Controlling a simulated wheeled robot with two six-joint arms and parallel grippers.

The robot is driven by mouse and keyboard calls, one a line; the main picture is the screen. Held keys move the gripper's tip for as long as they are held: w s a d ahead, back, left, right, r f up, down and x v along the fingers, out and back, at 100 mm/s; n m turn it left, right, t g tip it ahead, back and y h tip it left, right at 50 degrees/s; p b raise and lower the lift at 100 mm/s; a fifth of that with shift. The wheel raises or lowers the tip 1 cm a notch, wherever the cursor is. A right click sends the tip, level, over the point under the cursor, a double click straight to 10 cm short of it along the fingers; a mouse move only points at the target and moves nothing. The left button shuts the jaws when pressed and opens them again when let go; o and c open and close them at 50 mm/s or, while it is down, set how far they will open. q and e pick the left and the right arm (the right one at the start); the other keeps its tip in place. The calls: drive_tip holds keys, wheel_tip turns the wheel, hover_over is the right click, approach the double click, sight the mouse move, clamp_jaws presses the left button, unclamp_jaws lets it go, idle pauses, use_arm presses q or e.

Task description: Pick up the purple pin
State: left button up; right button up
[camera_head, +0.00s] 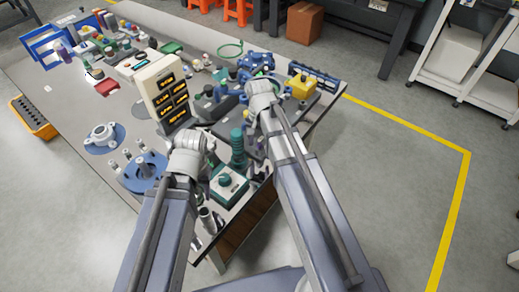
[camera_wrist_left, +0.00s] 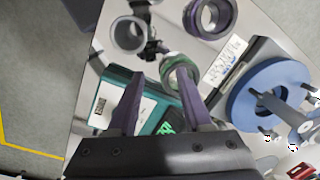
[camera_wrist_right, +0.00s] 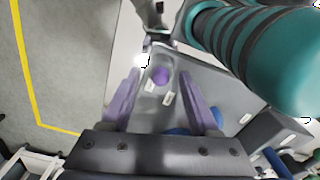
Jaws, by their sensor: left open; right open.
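A small round purple thing, likely the purple pin seen end-on (camera_wrist_right: 160,75), sits at a grey tray or fixture (camera_wrist_right: 190,88) in the right wrist view. My right gripper (camera_wrist_right: 160,88) is open and empty, with its fingers on either side of the purple spot in the picture; its height above it is unclear. My left gripper (camera_wrist_left: 155,88) is open above a teal-and-white box (camera_wrist_left: 150,105), with a green-ringed round part (camera_wrist_left: 178,65) near its right finger. In the head view the wrists hide both grippers' fingertips, and I cannot make out the pin.
A large ribbed teal cylinder (camera_wrist_right: 240,45) stands close to my right gripper's right side. A blue disc fixture (camera_wrist_left: 265,95) is right of my left gripper, and a purple-rimmed ring (camera_wrist_left: 208,18) is above. A panel with displays (camera_head: 168,92) stands on the crowded table. Open floor lies right.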

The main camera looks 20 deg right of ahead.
sight(260, 144)
drive_tip(key=shift+c, duration=0.3)
clamp_jaws()
use_arm(q)
drive_tip(key=shift+r, duration=0.15)
use_arm(e)
drive_tip(key=shift+r, duration=0.15)
use_arm(q)
wheel_tip(260, 144, up, 10)
drive_tip(key=p, duration=1)
use_arm(e)
wheel_tip(260, 144, up, 10)
